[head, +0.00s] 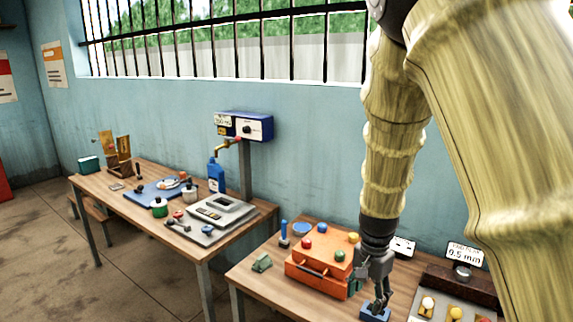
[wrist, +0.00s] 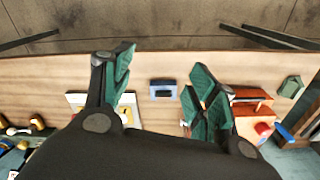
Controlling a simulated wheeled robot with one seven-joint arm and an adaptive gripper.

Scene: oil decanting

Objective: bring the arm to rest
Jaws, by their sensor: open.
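My gripper (head: 377,292) points down over the right-hand table, at the end of my arm in its pale yellow sleeve. In the wrist view its two green-padded fingers (wrist: 158,78) stand apart with nothing between them. A small blue box (head: 374,315) lies on the table below the gripper in the head view. It also shows between and beyond the fingers in the wrist view (wrist: 163,88). I cannot tell the exact gap between the fingertips and this box.
An orange case (head: 318,272) with coloured knobs stands just left of the gripper. To the right are a sign reading 0.5 mm (head: 465,253) and a tray (head: 432,308) with yellow-topped items. The left table (head: 150,165) holds a scale (head: 213,218), a blue bottle (head: 216,176) and pots.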

